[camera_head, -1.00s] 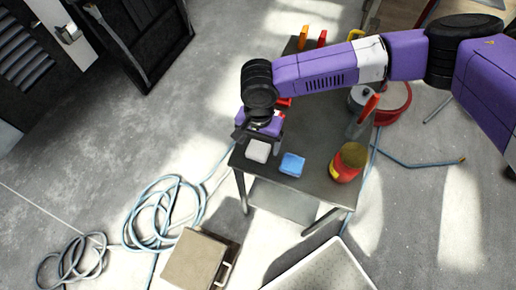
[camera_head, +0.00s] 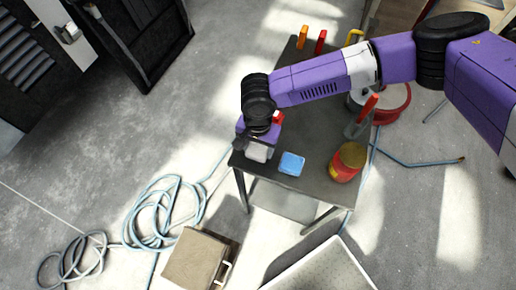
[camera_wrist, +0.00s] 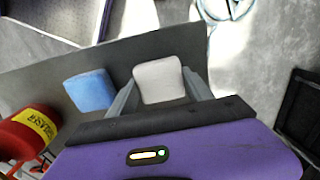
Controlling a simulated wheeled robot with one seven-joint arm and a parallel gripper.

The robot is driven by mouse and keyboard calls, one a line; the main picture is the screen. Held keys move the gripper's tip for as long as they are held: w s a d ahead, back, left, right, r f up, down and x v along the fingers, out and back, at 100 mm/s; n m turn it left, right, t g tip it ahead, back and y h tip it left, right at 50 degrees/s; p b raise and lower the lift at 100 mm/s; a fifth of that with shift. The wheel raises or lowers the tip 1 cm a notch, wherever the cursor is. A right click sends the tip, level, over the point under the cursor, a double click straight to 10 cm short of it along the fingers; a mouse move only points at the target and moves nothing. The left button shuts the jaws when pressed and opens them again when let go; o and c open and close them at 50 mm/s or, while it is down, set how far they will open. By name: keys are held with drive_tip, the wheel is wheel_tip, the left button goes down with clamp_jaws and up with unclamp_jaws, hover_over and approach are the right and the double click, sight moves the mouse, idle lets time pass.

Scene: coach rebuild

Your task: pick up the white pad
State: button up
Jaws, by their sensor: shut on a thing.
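The white pad (camera_head: 258,152) is a small pale block with rounded corners at the near left corner of the dark table (camera_head: 300,212). In the wrist view the white pad (camera_wrist: 160,80) lies between the two grey fingers of my gripper (camera_wrist: 160,95). My gripper (camera_head: 257,146) is shut on it, with a finger against each side. I cannot tell whether the pad still touches the table top. My wrist hides part of the table behind it.
A blue pad (camera_head: 292,164) lies just right of the white pad. A red and yellow can (camera_head: 347,162) stands at the table's right edge. Orange-handled tools (camera_head: 302,38) and a red container (camera_head: 393,103) are farther back. A blue hose (camera_head: 150,215) and a box (camera_head: 196,262) are on the floor.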

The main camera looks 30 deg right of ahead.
sight(258, 149)
drive_tip(key=shift+r, duration=0.1)
wheel_tip(258, 149, up, 20)
drive_tip(key=b, duration=0.1)
idle(0.4)
